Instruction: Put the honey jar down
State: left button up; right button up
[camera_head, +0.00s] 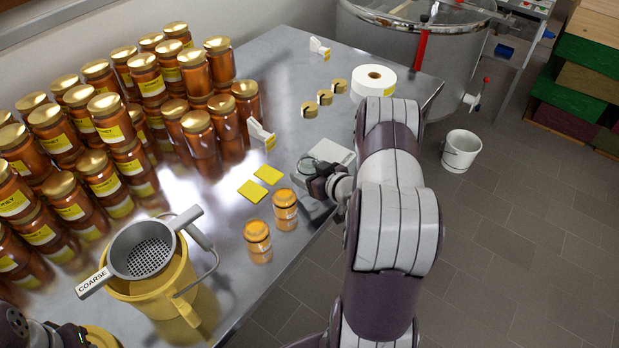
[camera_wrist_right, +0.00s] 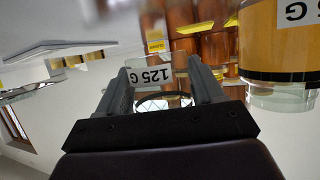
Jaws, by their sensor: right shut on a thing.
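My right gripper (camera_head: 314,178) is at the near edge of the steel table, beside a pale flat plate (camera_head: 333,152). In the right wrist view its two fingers (camera_wrist_right: 162,88) are shut on a small jar (camera_wrist_right: 150,77) with a white "125 G" label. In the head view that jar is mostly hidden; whether it touches the table is unclear.
Many large honey jars (camera_head: 105,120) crowd the table's left side. Yellow cards (camera_head: 252,190), a white scraper-like piece (camera_head: 262,135) and a label roll (camera_head: 373,79) lie about. A coarse strainer (camera_head: 148,250) sits on a yellow bucket (camera_head: 172,285). The table surface (camera_head: 280,65) has free room at the back.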

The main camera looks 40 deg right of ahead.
notch_tip(320, 180, down, 2)
jog(key=shift+f, duration=0.2)
jog(key=shift+f, duration=0.15)
jog(key=o, duration=1.2)
jog(key=shift+o, duration=0.2)
